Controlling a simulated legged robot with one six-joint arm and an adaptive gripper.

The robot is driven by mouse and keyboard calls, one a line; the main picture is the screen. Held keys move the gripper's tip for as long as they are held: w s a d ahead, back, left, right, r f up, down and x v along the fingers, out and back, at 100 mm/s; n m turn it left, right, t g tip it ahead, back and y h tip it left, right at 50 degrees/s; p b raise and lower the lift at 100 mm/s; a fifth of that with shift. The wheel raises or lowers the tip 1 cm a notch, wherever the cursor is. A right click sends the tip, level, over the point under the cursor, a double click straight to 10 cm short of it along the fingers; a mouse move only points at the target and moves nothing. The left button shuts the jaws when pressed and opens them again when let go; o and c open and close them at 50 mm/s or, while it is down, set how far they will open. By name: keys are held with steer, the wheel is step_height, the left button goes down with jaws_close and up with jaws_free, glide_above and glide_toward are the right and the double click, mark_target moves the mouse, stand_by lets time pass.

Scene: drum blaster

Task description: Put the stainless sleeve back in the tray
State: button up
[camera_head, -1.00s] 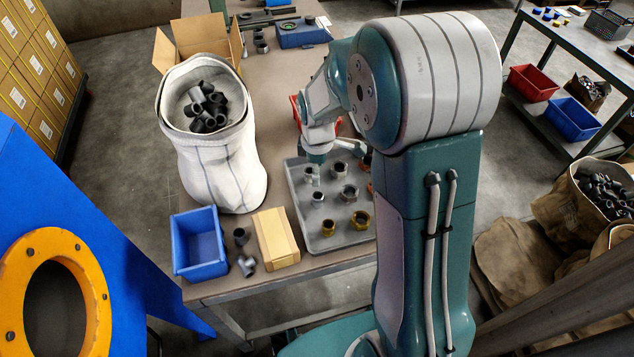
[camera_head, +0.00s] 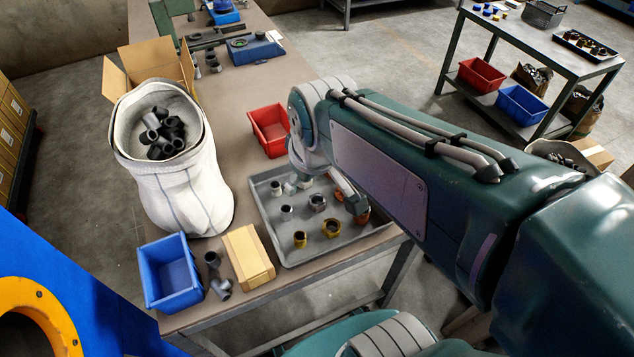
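The grey tray (camera_head: 262,213) lies on the workbench, right of the small cardboard box. It holds several fittings: an upright grey sleeve (camera_head: 276,187) at the back left, a small shiny grey sleeve (camera_head: 287,210) in front of it, a grey hex fitting (camera_head: 317,203), and two brass fittings (camera_head: 332,228) near the front. I cannot tell which piece is the stainless sleeve. My arm covers the tray's right side.
A red bin (camera_head: 268,131) stands behind the tray. A blue bin (camera_head: 170,273), two dark fittings (camera_head: 213,260) and a cardboard box (camera_head: 248,256) stand to its left. A white sack of fittings (camera_head: 185,195) is farther left. Bare bench top lies behind the red bin.

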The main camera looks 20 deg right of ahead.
steer(key=s+r+m+t, duration=0.1)
steer(key=s+r+m, duration=0.1)
steer(key=s, duration=0.4)
steer(key=shift+s+m+t, duration=0.3)
steer(key=shift+m, duration=0.6)
stand_by(0.3)
